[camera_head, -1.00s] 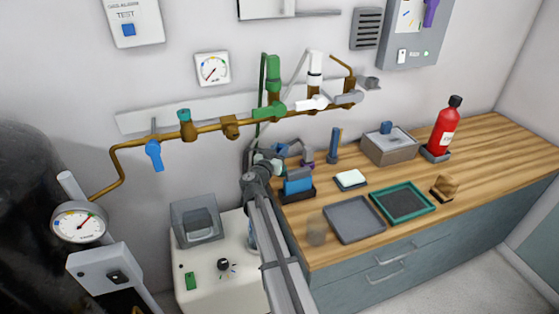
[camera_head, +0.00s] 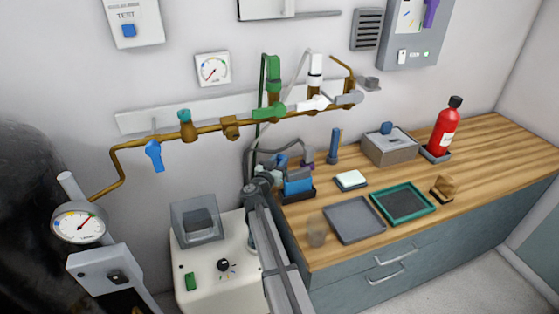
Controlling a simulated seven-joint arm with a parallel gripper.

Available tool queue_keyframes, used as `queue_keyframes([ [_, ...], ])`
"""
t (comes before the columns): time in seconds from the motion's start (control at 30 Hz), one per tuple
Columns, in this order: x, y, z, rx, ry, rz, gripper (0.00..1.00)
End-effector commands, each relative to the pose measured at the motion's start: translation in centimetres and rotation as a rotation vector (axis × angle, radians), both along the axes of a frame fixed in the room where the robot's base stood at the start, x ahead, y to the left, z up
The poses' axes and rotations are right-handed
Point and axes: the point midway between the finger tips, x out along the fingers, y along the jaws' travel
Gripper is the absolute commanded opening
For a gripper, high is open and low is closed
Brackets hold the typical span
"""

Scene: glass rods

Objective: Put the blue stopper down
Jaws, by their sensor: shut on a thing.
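My gripper (camera_head: 279,165) is at the far end of my arm, over the back left end of the wooden bench, behind a blue block in a dark holder. It is small and partly hidden by my own wrist. It is shut on a small blue piece (camera_head: 281,159), which looks like the blue stopper. I cannot tell whether the stopper touches anything below it.
The blue block (camera_head: 298,186) sits close in front of the gripper. A grey and purple piece (camera_head: 308,157) and a blue post (camera_head: 335,146) stand to the right. Brass pipework (camera_head: 205,128) runs above.

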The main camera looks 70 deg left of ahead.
Motion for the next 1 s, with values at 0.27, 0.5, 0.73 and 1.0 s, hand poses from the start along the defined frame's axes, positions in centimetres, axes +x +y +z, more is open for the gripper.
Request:
queue_keyframes([
  [0.27, 0.01, 0.01, -0.64, 0.0, 0.0, 0.0, 0.0],
  [0.5, 0.0, 0.0, -0.61, 0.0, 0.0, 0.0, 0.46],
  [0.73, 0.0, 0.0, -0.6, 0.0, 0.0, 0.0, 0.61],
  [1.0, 0.0, -0.01, -0.1, 0.001, 0.0, 0.0, 0.61],
])
